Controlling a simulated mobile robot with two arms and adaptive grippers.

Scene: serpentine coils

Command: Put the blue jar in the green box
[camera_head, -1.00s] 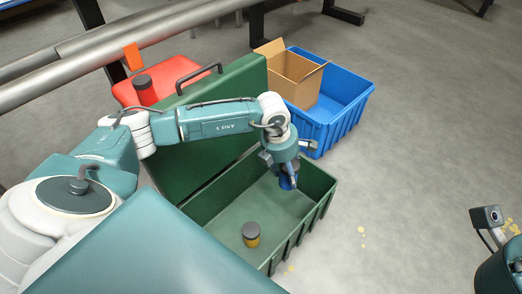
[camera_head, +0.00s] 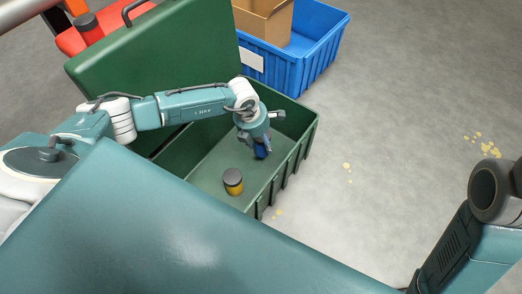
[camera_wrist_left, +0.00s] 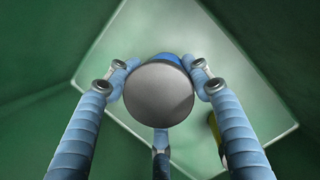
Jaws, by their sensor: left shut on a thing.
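The blue jar (camera_head: 262,151) is in my left gripper (camera_head: 260,147), inside the green box (camera_head: 307,133) near its right wall. The left wrist view shows the jar's grey lid (camera_wrist_left: 158,92) between the fingers, with a strip of blue at its far edge. My left gripper (camera_wrist_left: 160,88) is shut on the jar, above the box floor. I cannot tell how close the jar's bottom is to the floor. The green box is open, its lid (camera_head: 165,60) tilted back. My right arm is at the right edge, but its fingers are out of view.
A yellow jar (camera_head: 233,181) with a dark lid stands in the green box, left of my gripper. A blue crate (camera_head: 325,45) with a cardboard box (camera_head: 263,20) is behind. A red jar (camera_head: 88,28) stands on a red case (camera_head: 72,42). Yellow spots mark the open floor.

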